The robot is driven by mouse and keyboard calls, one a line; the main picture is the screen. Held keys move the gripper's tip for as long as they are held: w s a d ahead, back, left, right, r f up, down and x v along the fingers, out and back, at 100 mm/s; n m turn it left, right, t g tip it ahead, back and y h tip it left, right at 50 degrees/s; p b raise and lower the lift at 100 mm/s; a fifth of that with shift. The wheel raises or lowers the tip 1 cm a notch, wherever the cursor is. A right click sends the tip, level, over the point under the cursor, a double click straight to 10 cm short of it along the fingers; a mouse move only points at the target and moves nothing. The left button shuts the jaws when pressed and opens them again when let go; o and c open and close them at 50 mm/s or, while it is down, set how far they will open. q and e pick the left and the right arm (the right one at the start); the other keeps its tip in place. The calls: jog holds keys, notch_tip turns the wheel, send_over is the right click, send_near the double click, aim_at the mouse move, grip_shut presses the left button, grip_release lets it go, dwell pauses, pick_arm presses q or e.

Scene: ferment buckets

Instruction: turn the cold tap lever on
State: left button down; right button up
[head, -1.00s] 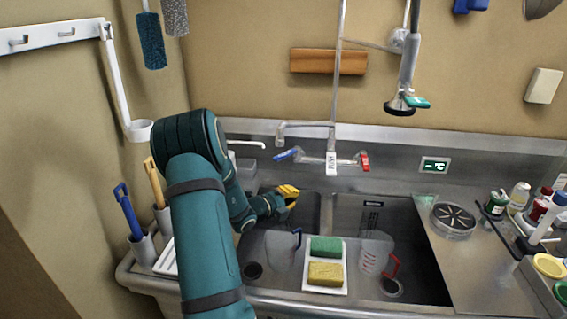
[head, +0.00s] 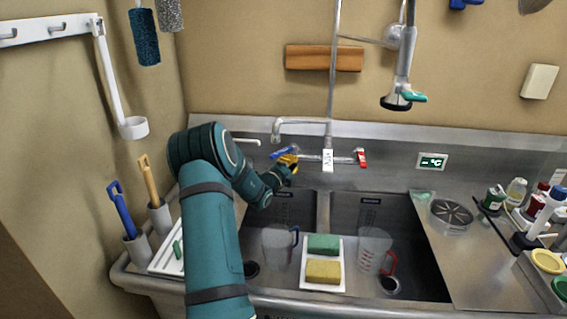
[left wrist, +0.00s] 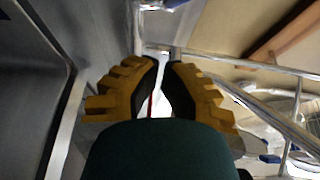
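The cold tap lever, with a blue handle (head: 279,152), sits at the left end of the wall tap (head: 311,156) above the sink. My left gripper (head: 288,158), with yellow fingers, is right at this lever and partly covers it in the head view. I cannot tell whether they touch. In the left wrist view its fingertips (left wrist: 162,64) nearly meet, with a narrow gap and nothing visibly held. The red lever (head: 361,158) is at the tap's right end. My right gripper is out of view.
The spout (head: 296,122) rises just above the blue lever. Below are two sink basins, with a jug (head: 277,248), a sponge tray (head: 339,272) and another jug (head: 374,250). A spray head (head: 397,101) hangs at the right.

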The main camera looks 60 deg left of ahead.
aim_at(284, 151)
pick_arm(q)
jog(key=shift+s+a, duration=0.3)
jog(key=shift+a, duration=0.55)
jog(key=shift+s+a, duration=0.3)
jog(key=shift+a, duration=0.55)
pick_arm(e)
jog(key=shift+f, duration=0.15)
pick_arm(q)
jog(key=a+h+p, duration=0.1)
jog(key=s+a+m+h+p, duration=0.1)
jog(key=p, duration=0.1)
jog(key=shift+s+a+t, duration=0.15)
jog(key=shift+t, duration=0.25)
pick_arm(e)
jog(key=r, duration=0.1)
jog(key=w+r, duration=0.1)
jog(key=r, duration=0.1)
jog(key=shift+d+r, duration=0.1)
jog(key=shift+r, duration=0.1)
